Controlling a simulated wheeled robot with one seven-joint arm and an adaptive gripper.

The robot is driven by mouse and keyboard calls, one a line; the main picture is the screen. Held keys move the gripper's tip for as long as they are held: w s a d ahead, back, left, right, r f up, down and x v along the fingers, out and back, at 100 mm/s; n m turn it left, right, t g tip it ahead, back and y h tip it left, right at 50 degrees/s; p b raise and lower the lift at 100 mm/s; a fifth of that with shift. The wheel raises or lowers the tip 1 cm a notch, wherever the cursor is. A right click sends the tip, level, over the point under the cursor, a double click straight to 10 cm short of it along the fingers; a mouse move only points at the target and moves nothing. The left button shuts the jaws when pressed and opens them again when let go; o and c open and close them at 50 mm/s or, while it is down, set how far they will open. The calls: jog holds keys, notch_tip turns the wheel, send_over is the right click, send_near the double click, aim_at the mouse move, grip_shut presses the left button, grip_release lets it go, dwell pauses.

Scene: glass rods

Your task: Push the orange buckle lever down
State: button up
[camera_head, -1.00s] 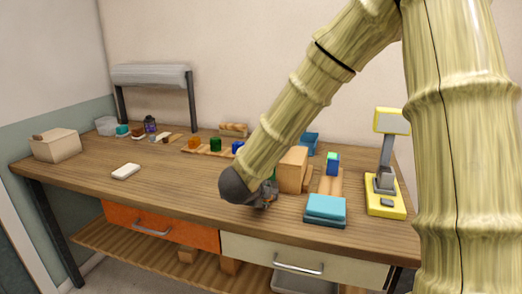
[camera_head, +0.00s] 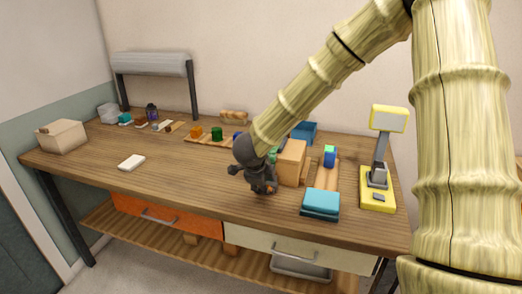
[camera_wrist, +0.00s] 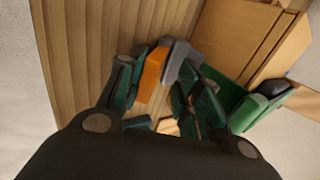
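The orange buckle lever (camera_wrist: 153,72) shows in the wrist view as an orange bar beside a grey part (camera_wrist: 178,57), just beyond my fingertips. In the head view only a small orange patch (camera_head: 270,187) shows at my gripper (camera_head: 262,182), low over the front middle of the table. In the wrist view my gripper (camera_wrist: 160,98) has its dark green fingers apart, one on each side of the lever's near end. I see nothing clearly held. Whether a finger touches the lever cannot be told, and the fingers hide part of the buckle.
A wooden box (camera_head: 292,162) with green parts (camera_wrist: 255,112) stands close to the right of my gripper. A blue block stack (camera_head: 321,202) and a yellow device (camera_head: 377,190) are farther right. A white block (camera_head: 132,162) lies left.

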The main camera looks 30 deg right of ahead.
jog(key=shift+w+d+r+g+y+p, duration=0.35)
jog(key=shift+g+y+p, duration=0.35)
jog(key=shift+p, duration=1.4)
jog(key=shift+d+r+p, duration=0.1)
jog(key=shift+p, duration=0.4)
jog(key=v, duration=1)
jog(key=shift+r+b, duration=0.25)
jog(key=shift+b, duration=0.2)
